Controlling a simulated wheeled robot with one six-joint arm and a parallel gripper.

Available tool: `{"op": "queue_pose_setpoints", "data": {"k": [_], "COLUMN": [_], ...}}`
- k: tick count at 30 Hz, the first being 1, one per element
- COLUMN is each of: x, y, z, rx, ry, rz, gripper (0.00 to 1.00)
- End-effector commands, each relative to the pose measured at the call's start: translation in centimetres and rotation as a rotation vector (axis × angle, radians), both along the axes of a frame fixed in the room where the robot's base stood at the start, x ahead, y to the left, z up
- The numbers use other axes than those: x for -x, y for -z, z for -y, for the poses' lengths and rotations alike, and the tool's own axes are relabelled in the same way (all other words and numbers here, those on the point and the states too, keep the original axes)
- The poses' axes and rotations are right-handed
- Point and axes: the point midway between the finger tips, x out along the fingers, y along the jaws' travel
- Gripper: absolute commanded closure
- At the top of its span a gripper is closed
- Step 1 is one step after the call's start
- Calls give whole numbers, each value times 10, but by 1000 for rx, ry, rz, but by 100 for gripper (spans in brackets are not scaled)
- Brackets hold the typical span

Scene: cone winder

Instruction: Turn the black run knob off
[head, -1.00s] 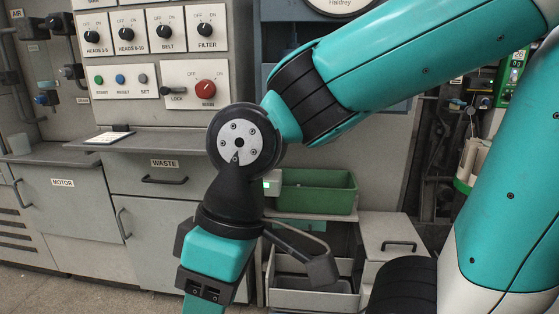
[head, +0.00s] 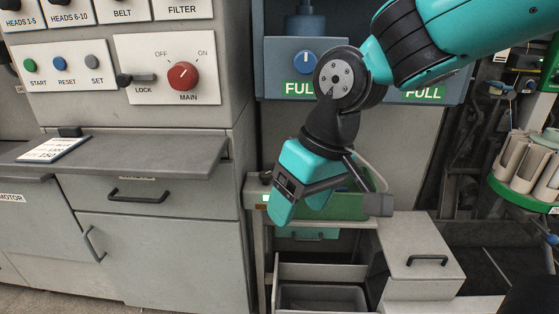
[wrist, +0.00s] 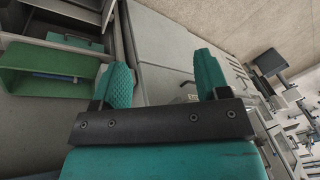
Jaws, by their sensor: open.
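No knob with a readable run label shows. Along the top left edge of the head view, the black knobs above the HEADS 1-5 (head: 10,4) and HEADS 6-10 (head: 62,2) labels are mostly cut off. The knobs above BELT and FILTER are out of the picture. My gripper (head: 282,208) hangs to the right of the control panel, pointing down, in front of a green bin. In the wrist view my gripper (wrist: 165,80) has its two teal fingers wide apart with nothing between them.
A red MAIN knob (head: 183,75) and a black LOCK lever (head: 136,79) are on the lower panel. A grey shelf (head: 190,155) juts out below. A blue knob (head: 306,62) is behind my arm. The green bin (head: 350,207) stands beneath my gripper; a grey cabinet (head: 425,245) is at right.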

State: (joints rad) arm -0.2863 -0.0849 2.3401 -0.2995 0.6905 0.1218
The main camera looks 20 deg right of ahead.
Motion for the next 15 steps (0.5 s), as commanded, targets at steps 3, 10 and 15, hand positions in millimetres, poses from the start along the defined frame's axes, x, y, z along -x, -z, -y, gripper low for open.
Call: {"op": "queue_pose_setpoints", "data": {"k": [3, 10, 15], "x": [-91, -222, -265], "y": [-24, -17, -5], "z": [1, 12, 17], "rx": [73, 178, 211], "ry": [227, 620, 772], "rz": [29, 132, 189], "gripper": [31, 31, 31]}}
